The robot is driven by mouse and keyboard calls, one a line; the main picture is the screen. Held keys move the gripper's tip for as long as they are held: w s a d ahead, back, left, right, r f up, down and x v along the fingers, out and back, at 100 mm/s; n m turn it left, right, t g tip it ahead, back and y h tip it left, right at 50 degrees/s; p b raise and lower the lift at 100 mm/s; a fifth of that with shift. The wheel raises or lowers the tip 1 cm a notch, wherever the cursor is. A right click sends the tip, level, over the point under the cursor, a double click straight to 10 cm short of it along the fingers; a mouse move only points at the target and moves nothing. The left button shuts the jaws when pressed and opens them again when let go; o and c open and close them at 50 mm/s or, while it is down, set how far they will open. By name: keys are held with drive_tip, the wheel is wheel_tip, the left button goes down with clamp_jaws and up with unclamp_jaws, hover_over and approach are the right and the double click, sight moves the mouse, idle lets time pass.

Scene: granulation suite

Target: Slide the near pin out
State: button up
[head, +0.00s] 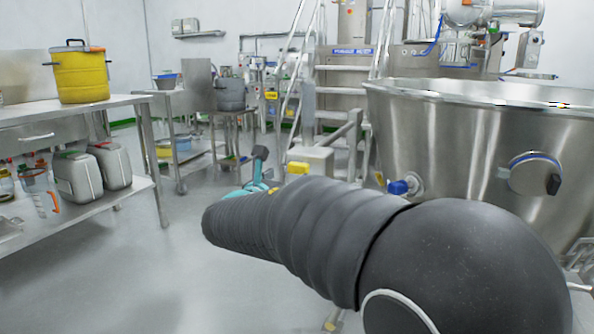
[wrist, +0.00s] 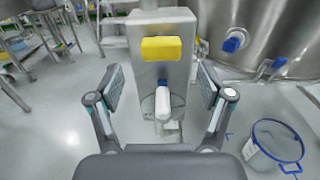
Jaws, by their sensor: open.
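My gripper (wrist: 160,88) is open in the wrist view, with its two padded fingers spread wide to left and right. Between them, farther off, stands a grey box-like post with a yellow block (wrist: 161,49) on its face. Below the block a short white rounded peg (wrist: 162,103) sticks out towards me; it may be the near pin, but I cannot tell for sure. The fingers do not touch it. In the head view the yellow block (head: 298,168) shows on the pale housing (head: 312,158), just beyond my arm. My arm hides most of my gripper and the peg there.
A large steel bowl (head: 480,120) with a blue-capped port (head: 398,187) stands right of the housing. A clear blue-rimmed container (wrist: 278,140) is on the floor at lower right. A steel bench (head: 75,108) with a yellow pot is at left. Open floor lies between.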

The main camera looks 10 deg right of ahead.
sight(296, 170)
drive_tip(key=x, duration=0.7)
drive_tip(key=shift+d, duration=0.1)
